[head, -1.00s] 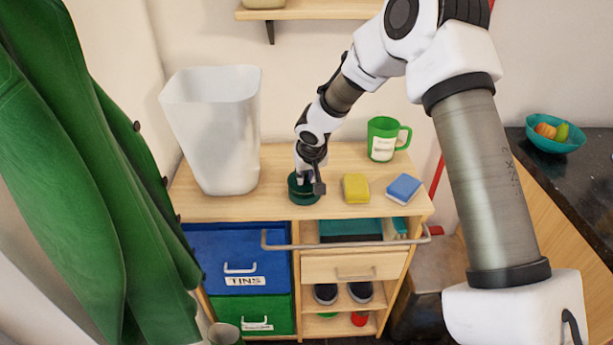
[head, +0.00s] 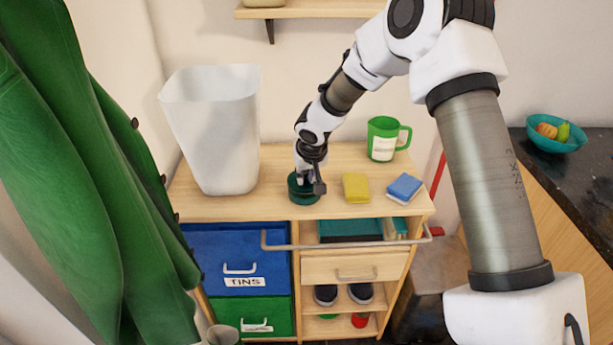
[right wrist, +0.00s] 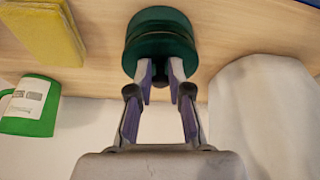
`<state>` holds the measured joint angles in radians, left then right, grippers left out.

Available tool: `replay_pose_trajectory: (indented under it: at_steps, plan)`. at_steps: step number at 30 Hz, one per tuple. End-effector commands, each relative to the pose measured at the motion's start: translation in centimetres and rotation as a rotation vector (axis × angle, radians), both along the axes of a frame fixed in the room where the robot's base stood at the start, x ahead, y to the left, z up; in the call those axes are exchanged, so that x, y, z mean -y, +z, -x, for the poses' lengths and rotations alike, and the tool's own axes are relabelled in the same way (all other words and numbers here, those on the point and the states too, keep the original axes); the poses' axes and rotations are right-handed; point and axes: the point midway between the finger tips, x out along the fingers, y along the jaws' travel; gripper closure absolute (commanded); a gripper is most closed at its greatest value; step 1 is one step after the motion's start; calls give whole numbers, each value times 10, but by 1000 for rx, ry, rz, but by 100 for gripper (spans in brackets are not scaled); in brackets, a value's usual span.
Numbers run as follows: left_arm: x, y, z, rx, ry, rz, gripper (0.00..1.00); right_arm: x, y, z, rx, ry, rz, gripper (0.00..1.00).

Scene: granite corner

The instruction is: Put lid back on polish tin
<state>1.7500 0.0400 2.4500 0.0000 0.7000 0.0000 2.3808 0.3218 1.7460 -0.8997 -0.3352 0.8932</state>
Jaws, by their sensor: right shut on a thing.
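The dark green polish tin (head: 303,197) stands on the wooden cart top, between the white bin and the yellow sponge. My right gripper (head: 307,182) points down at it from above. In the right wrist view, my right gripper (right wrist: 160,82) is shut on the small dark knob of the green lid (right wrist: 161,62). The lid is over the tin (right wrist: 160,18), lined up with it and seemingly touching. I cannot tell whether it is fully seated. The fingers hide part of the lid in the head view. My left gripper is not in view.
A tall white bin (head: 213,135) stands left of the tin. A yellow sponge (head: 356,187), a blue sponge (head: 404,188) and a green mug (head: 383,140) are to the right. A green coat (head: 75,180) hangs at the left. The cart's front rail (head: 340,245) runs below.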

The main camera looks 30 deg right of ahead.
Motion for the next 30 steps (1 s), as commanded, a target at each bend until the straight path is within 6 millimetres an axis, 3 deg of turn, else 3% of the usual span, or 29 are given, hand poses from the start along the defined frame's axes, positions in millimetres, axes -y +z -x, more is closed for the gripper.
replay_pose_trajectory:
  at_steps: [30]
  plan:
    - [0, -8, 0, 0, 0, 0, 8, 0, -3, 0, 0, 1, 0, 100]
